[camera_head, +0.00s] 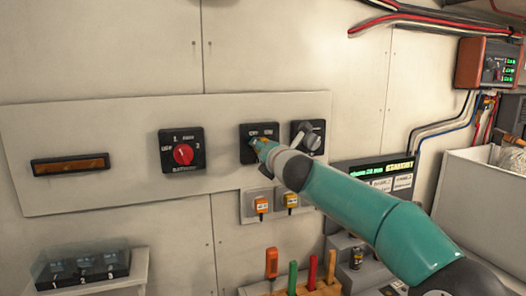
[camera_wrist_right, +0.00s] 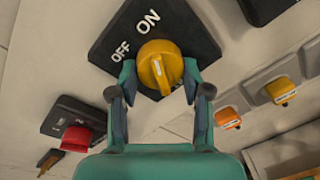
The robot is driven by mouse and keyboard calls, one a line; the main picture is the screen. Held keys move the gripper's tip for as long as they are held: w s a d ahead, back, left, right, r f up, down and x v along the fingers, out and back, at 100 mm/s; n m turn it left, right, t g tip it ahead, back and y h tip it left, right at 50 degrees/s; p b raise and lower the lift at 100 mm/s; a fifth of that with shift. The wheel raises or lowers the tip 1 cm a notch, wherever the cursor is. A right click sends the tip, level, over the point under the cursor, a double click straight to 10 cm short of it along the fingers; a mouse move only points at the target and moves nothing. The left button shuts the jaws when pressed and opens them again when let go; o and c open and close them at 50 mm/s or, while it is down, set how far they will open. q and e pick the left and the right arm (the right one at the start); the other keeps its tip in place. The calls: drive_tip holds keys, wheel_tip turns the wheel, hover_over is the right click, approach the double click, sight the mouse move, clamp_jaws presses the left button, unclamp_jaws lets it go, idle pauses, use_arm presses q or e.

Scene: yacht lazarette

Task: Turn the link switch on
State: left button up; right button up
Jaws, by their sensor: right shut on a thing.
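The link switch is a black plate (camera_wrist_right: 100,48) marked OFF and ON with a round yellow knob (camera_wrist_right: 160,52) in the right wrist view. The knob bears a white line; I cannot tell for sure which label it points to. My right gripper (camera_wrist_right: 160,76) has a fingertip on each side of the knob and is shut on it. In the head view the switch plate (camera_head: 246,154) is on the wall panel, and my right gripper (camera_head: 264,146) reaches it from the lower right, hiding most of the knob. My left gripper is not in view.
Left of it is a red-knobbed battery switch (camera_head: 183,154); close on the right is another black switch plate (camera_head: 319,127). Below hang orange (camera_head: 261,205) and yellow (camera_head: 291,200) tagged items. Coloured-handled tools (camera_head: 293,276) stand lower down. The wall between the two switches is clear.

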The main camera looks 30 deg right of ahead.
drive_tip(key=o, duration=1.2)
drive_tip(key=shift+c, duration=0.2)
drive_tip(key=v, duration=1.2)
drive_tip(key=shift+f, duration=0.15)
